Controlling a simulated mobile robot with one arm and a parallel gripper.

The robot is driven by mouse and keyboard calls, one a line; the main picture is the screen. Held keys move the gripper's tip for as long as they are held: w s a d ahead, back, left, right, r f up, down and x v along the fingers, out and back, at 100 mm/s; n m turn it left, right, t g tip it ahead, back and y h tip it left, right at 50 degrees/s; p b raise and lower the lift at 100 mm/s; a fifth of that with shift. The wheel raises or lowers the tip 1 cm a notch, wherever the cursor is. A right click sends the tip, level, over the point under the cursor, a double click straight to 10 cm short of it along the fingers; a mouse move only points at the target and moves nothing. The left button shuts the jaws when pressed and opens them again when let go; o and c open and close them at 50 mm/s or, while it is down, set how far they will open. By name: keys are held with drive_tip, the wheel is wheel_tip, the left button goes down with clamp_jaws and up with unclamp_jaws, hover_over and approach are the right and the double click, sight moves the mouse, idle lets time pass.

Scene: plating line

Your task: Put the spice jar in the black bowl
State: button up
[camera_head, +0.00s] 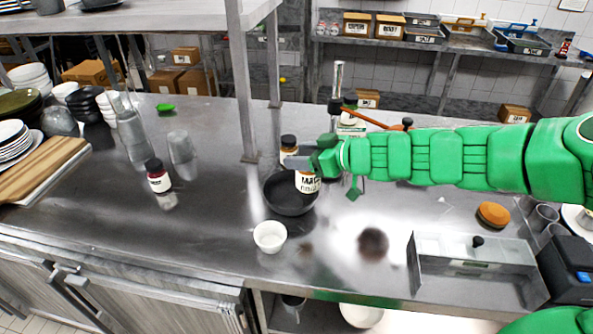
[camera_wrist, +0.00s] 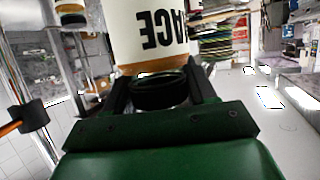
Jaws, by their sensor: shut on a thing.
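My gripper (camera_head: 318,165) is shut on the spice jar (camera_head: 307,184), a white-labelled jar with a black lid and "MACE" lettering. In the wrist view the jar (camera_wrist: 160,40) sits between the two fingers (camera_wrist: 160,90), held at its dark lid end. The black bowl (camera_head: 281,200) stands on the steel counter. In the head view the jar overlaps the right part of the bowl's opening. Whether it touches the bowl cannot be told. The gripper hides the jar's top in the head view.
Another black-lidded jar (camera_head: 288,148) stands just behind the bowl. A small white bowl (camera_head: 270,237) is close in front. A metal bin (camera_head: 470,262) is at the right.

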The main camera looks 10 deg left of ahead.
drive_tip(key=w+a+f, duration=0.2)
drive_tip(key=w+f, duration=0.3)
drive_tip(key=f, duration=0.4)
drive_tip(key=shift+w+a+f, duration=0.15)
drive_tip(key=shift+w+f, duration=0.05)
drive_tip(key=shift+f, duration=0.6)
drive_tip(key=o, duration=1.2)
drive_tip(key=shift+r, duration=0.15)
drive_tip(key=shift+r+v, duration=0.2)
drive_tip(key=shift+v, duration=2.9)
drive_tip(key=shift+r+v, duration=0.2)
drive_tip(key=shift+v, duration=2.9)
drive_tip(key=shift+s+a, duration=0.1)
drive_tip(key=shift+a, duration=0.15)
